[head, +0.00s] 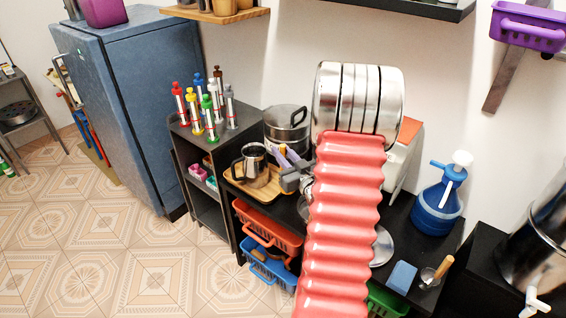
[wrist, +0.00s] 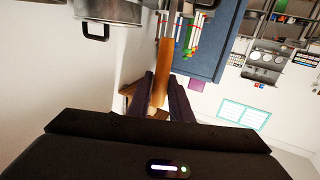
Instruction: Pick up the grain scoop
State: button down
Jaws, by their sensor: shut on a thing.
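My gripper (head: 287,156) shows small beside my red ribbed arm in the head view, near the steel pot and the wooden tray. In the wrist view its two dark purple fingers (wrist: 161,78) are closed around a long orange-brown wooden thing (wrist: 180,62). This seems to be the grain scoop; its shape is only partly clear and its far end points away from me. A separate small metal tool with a wooden handle (head: 445,266) lies at the front right of the black table.
A steel pot (head: 286,128) and a steel jug (head: 252,160) stand close to my gripper, the jug on a wooden tray (head: 262,190). Bottles with coloured tops (head: 207,108) stand on the shelf to the left. A blue jug (head: 437,207) and blue sponge (head: 402,277) are at right.

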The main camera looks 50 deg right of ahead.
jog(key=shift+r, duration=1)
jog(key=c, duration=2.1)
grip_release()
grip_shut()
